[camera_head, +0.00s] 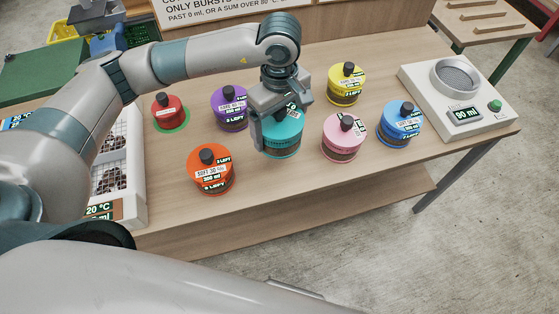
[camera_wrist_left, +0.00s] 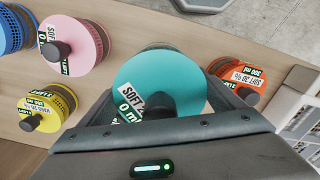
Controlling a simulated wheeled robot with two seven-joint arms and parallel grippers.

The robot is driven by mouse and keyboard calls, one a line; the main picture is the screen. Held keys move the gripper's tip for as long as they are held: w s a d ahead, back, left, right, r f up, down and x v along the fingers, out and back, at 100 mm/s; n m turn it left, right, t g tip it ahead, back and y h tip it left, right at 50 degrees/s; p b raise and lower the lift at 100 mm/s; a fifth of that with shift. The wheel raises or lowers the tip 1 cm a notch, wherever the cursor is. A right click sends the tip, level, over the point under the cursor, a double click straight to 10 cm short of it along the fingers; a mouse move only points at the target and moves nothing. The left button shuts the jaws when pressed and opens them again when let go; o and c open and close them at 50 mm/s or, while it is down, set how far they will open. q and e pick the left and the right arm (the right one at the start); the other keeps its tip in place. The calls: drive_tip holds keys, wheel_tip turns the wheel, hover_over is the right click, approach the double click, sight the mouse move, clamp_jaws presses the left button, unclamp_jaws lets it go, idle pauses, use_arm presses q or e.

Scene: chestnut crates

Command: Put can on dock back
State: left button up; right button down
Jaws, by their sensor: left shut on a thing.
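My left gripper (camera_head: 277,118) reaches down over the table and is shut on a teal canister (camera_head: 283,142). The teal canister, with a dark knob and a label on its lid, also shows between the fingers in the left wrist view (camera_wrist_left: 150,75). It is upright or nearly so; I cannot tell whether it touches the table. A small red can (camera_head: 168,115) with a dark knob stands on a green disc (camera_head: 184,124) at the left, apart from the gripper. My right gripper is not in view.
Orange (camera_head: 211,176), purple (camera_head: 230,117), pink (camera_head: 342,143), blue (camera_head: 398,130) and yellow (camera_head: 344,90) canisters stand around the teal one. A white scale-like device (camera_head: 480,119) reading 90 ml is at right. A white tray (camera_head: 139,180) with dark contents is at left.

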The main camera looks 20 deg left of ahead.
use_arm(q)
drive_tip(key=shift+f, duration=0.25)
wheel_tip(320, 180, down, 5)
drive_tip(key=shift+f+p, duration=0.1)
drive_tip(key=shift+p, duration=1.1)
drive_tip(key=shift+f, duration=0.25)
wheel_tip(320, 180, down, 2)
drive_tip(key=shift+f+p, duration=0.25)
drive_tip(key=shift+p, duration=0.35)
drive_tip(key=shift+f, duration=0.55)
drive_tip(key=shift+f, duration=0.2)
